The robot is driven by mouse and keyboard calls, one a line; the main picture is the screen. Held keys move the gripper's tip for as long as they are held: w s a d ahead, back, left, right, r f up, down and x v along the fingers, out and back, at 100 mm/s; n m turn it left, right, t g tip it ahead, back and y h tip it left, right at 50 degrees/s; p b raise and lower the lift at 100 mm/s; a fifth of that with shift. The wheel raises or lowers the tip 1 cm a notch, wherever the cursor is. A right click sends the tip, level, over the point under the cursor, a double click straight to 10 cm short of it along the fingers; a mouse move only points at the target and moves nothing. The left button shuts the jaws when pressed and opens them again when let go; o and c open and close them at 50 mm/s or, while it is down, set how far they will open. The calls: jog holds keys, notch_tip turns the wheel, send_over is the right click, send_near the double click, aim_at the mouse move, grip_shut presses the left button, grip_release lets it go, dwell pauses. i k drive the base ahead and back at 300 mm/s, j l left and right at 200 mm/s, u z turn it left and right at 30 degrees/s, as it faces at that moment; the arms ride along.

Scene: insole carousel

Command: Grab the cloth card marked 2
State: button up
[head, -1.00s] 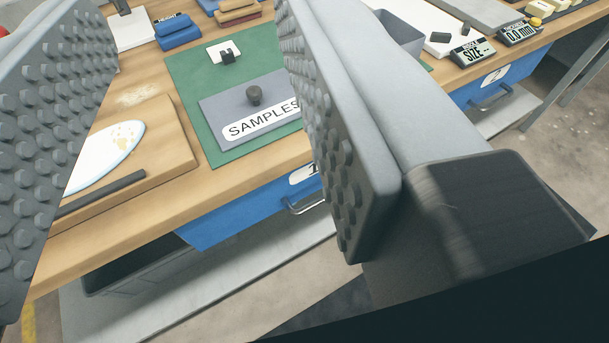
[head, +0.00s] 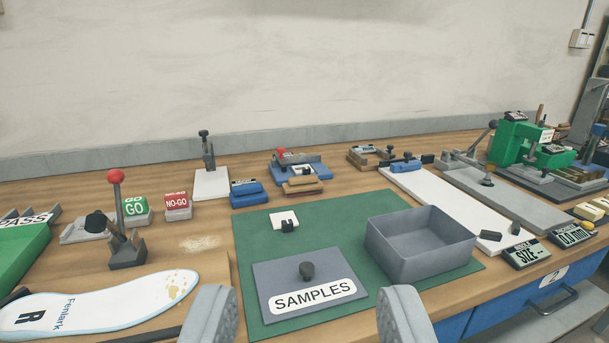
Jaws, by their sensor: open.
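I cannot make out a cloth card marked 2. A small white card (head: 280,217) with a black knob or clip lies on the green mat (head: 374,209); no number is readable on it. What is under the plate is hidden. My gripper (head: 308,319) is open and empty at the bottom edge, its two grey fingers apart on either side of the SAMPLES label in the picture.
An open grey bin (head: 418,262) stands right of the plate. An insole (head: 90,303) lies at left near a red-knobbed lever (head: 116,180). GO (head: 136,208) and NO-GO (head: 177,206) blocks stand behind. A blue drawer (head: 588,270) at right bears a 2 label.

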aim_at(304, 169)
jog(key=i+l+z, duration=0.1)
jog(key=i, duration=0.35)
jog(key=i+l, duration=0.25)
jog(key=i, duration=0.25)
jog(key=z, duration=0.05)
